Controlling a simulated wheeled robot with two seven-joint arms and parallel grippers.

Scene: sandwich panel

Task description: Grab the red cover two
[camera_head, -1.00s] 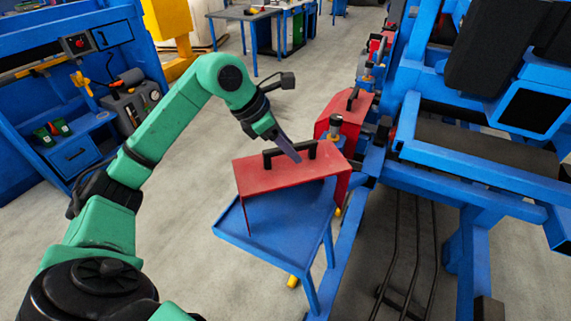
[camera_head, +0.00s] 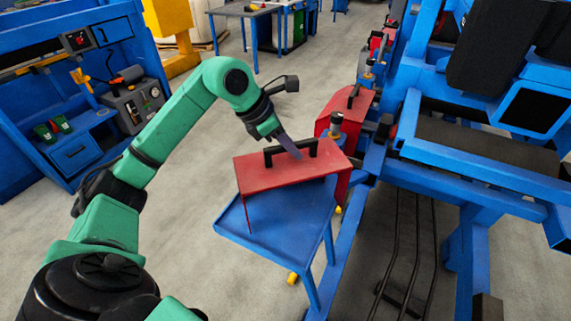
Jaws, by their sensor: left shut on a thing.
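A red cover (camera_head: 290,170) with a black handle on top sits over the far part of a blue tray table (camera_head: 275,240) in the head view. My left gripper (camera_head: 296,155) comes in from the left and is shut on the black handle (camera_head: 312,146) of this cover. The cover's lower edges look close to the tray; I cannot tell if they touch it. A second red cover (camera_head: 345,108) with a black handle stands farther back, beside the blue machine. My right gripper is not in view.
A blue machine frame (camera_head: 480,175) fills the right side, close to the cover. A blue workbench (camera_head: 75,155) with tools stands at the left. A yellow post (camera_head: 168,20) and a far table (camera_head: 245,12) stand at the back. Grey floor is clear between bench and tray.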

